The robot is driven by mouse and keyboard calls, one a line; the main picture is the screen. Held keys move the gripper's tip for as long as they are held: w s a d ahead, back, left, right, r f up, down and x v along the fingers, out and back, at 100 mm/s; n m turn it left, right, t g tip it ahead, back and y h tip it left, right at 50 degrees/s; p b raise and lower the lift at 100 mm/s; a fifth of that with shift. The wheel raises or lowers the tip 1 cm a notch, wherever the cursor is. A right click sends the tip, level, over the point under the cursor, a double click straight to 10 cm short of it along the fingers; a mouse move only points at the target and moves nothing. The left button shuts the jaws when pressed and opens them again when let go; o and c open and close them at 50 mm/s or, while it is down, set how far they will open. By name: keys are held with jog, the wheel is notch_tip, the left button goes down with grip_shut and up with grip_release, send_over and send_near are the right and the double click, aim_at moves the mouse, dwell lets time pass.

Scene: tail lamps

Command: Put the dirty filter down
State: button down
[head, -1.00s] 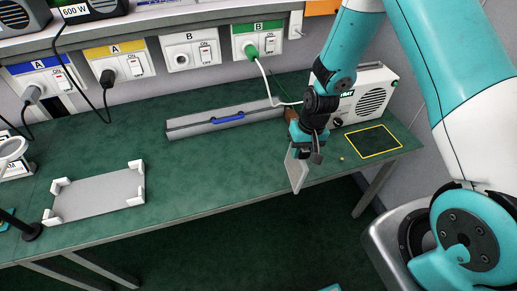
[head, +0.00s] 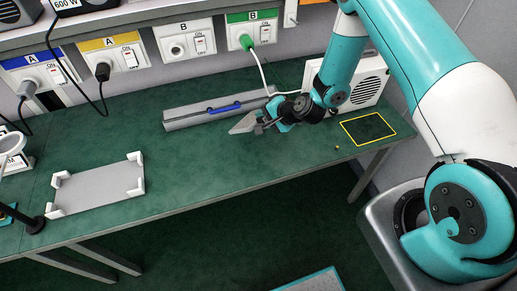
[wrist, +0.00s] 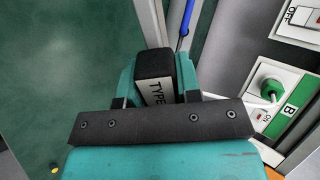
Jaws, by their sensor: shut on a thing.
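I cannot tell whether the filter touches the bench. How dirty it is does not show.
A yellow-outlined dark square (head: 368,129) lies empty at the bench's right. A grey plate with white corner brackets (head: 98,184) lies empty at left. The long grey box (head: 190,117) lies at the back, below sockets. A white speaker-like box (head: 368,84) stands behind my arm. The bench's middle is clear.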

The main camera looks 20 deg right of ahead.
notch_tip(320, 180, down, 7)
jog(key=b, duration=0.5)
jog(key=shift+f, duration=0.2)
jog(key=c, duration=1)
grip_release()
jog(key=p+v, duration=0.3)
jog(key=v, duration=0.5)
